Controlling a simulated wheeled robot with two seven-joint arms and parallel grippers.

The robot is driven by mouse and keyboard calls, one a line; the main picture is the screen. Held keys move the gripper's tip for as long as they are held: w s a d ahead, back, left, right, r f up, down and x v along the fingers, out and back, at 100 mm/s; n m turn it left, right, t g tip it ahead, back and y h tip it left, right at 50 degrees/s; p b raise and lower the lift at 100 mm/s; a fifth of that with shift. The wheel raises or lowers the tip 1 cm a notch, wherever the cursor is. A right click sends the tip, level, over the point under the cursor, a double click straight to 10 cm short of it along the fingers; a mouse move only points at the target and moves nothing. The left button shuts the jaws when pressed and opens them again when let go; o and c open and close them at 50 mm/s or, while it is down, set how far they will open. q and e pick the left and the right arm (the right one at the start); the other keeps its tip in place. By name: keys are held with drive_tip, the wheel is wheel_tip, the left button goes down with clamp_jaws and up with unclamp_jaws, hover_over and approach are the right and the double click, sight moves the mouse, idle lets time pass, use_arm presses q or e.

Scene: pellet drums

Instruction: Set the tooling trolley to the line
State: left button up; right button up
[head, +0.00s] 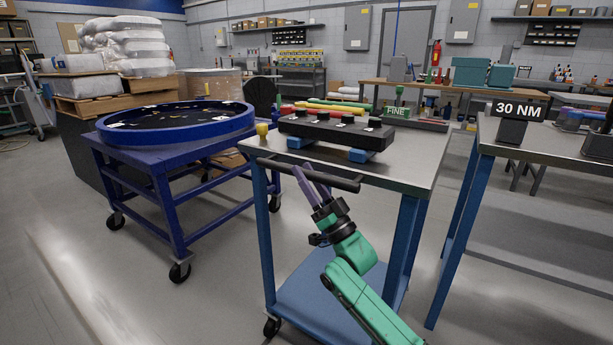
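The tooling trolley, with a grey top (408,172), blue legs and a blue lower shelf, stands in the middle of the head view. A black handle bar (345,183) runs along its near edge. My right gripper (306,172) has its purple fingers at this bar, left of the bar's middle. The fingers partly overlap the bar, and I cannot tell whether they are closed on it. A black block with several round knobs (335,132) on blue supports, a small yellow piece (262,130) and a FINE sign (397,112) are on the trolley top. My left gripper is out of view.
A blue wheeled table with a large blue ring (178,120) stands left of the trolley. A steel bench (545,143) with a 30 NM sign (518,110) stands close on the right. A wooden workbench (455,88) is behind. Open floor (130,275) lies at the front left.

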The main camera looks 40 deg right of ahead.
clamp_jaws()
drive_tip(key=shift+f, duration=0.1)
idle(1.1)
